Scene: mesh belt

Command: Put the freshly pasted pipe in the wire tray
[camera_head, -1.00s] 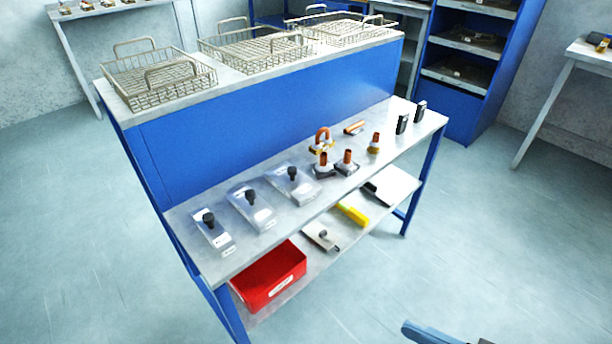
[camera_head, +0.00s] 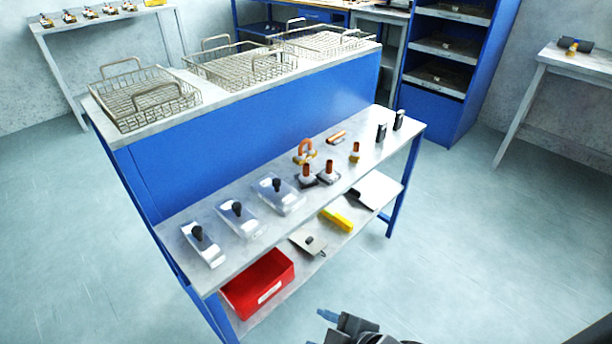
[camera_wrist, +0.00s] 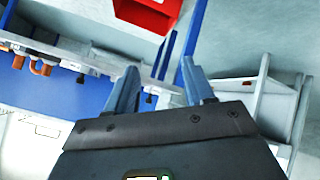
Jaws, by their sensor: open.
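Several copper-coloured pipe pieces are on the bench: a U-shaped pipe (camera_head: 306,148), upright pipes (camera_head: 306,170), (camera_head: 328,168) and (camera_head: 355,150), and a lying piece (camera_head: 336,137). I cannot tell which one is freshly pasted. Three wire trays stand on the raised shelf: a left one (camera_head: 125,118), a middle one (camera_head: 222,72) and a right one (camera_head: 330,46). They look empty. My gripper (camera_head: 330,316) is low at the front, apart from the bench. In the wrist view my gripper (camera_wrist: 163,85) is open and empty, with copper pipes (camera_wrist: 40,66) far left.
Three clear containers with black knobs, including the left one (camera_head: 203,246), stand at the bench's near end. A red bin (camera_head: 260,280), a yellow item (camera_head: 337,220) and grey plates lie on the lower shelf. A blue rack (camera_head: 425,104) stands behind. Floor (camera_head: 480,240) is clear at right.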

